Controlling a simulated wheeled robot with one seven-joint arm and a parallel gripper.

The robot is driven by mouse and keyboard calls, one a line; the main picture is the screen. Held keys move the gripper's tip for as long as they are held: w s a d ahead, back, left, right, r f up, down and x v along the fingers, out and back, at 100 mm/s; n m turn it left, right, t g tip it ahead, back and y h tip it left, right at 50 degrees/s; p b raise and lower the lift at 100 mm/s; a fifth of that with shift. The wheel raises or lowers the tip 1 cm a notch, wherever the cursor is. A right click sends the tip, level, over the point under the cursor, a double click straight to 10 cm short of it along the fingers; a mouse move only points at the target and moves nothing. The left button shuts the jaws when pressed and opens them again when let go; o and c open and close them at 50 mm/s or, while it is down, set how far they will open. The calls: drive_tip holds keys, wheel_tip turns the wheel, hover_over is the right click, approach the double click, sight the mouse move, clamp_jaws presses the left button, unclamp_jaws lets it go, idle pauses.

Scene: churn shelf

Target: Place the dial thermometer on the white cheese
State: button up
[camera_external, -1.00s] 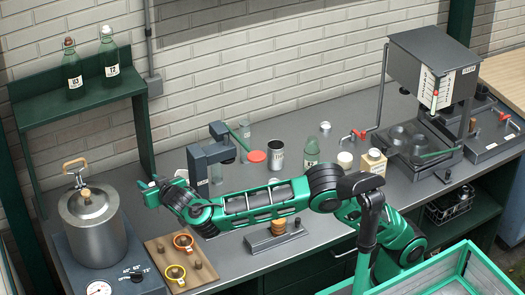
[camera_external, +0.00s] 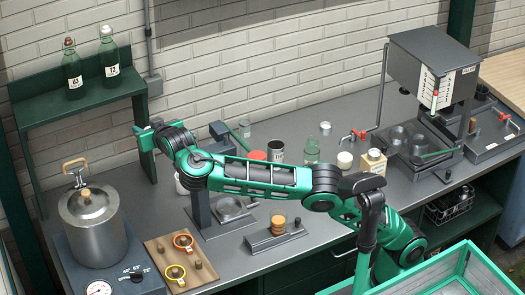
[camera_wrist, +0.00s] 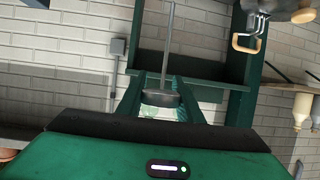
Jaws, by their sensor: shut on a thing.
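My gripper (camera_external: 146,136) is raised at the left of the bench, close to the front of the green shelf's right post. In the wrist view my gripper (camera_wrist: 160,104) is shut on the dial thermometer (camera_wrist: 160,97). Its dark round head sits between the fingers and its thin grey stem (camera_wrist: 167,45) points away from my palm. I cannot make out the thermometer in the external view. I cannot identify the white cheese for certain. A small white round thing (camera_external: 182,186) shows partly behind my arm, and another white round piece (camera_external: 345,160) stands further right.
A metal churn (camera_external: 93,225) stands at the left. A wooden board (camera_external: 163,250) with orange and yellow rings lies in front. A dark stand (camera_external: 201,205), a tin (camera_external: 276,152) and a green bottle (camera_external: 312,150) are near my arm. The green shelf (camera_external: 80,105) holds two bottles.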

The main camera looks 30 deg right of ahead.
drive_tip(key=w+d+m+g+h, duration=0.1)
drive_tip(key=w+d+m+h, duration=0.2)
drive_tip(key=d, duration=0.8)
drive_tip(key=w+d+m+g+h, duration=0.1)
drive_tip(key=w+d+m+h, duration=0.15)
drive_tip(key=d, duration=0.85)
drive_tip(key=w+d+m+g+h, duration=0.1)
drive_tip(key=w+d+m+h, duration=0.25)
drive_tip(key=d, duration=0.75)
drive_tip(key=s+d+m+g+h, duration=0.3)
drive_tip(key=s+d+m+g, duration=0.1)
drive_tip(key=d, duration=1.2)
drive_tip(key=s+d+m+g+h, duration=0.25)
drive_tip(key=s+d, duration=0.25)
drive_tip(key=d, duration=1)
wheel_tip(320, 180, down, 18)
drive_tip(key=w+d+f, duration=0.3)
drive_tip(key=d+f, duration=0.8)
drive_tip(key=d, duration=0.1)
drive_tip(key=shift+m+g, duration=0.35)
drive_tip(key=shift+g, duration=0.1)
drive_tip(key=shift+y, duration=0.25)
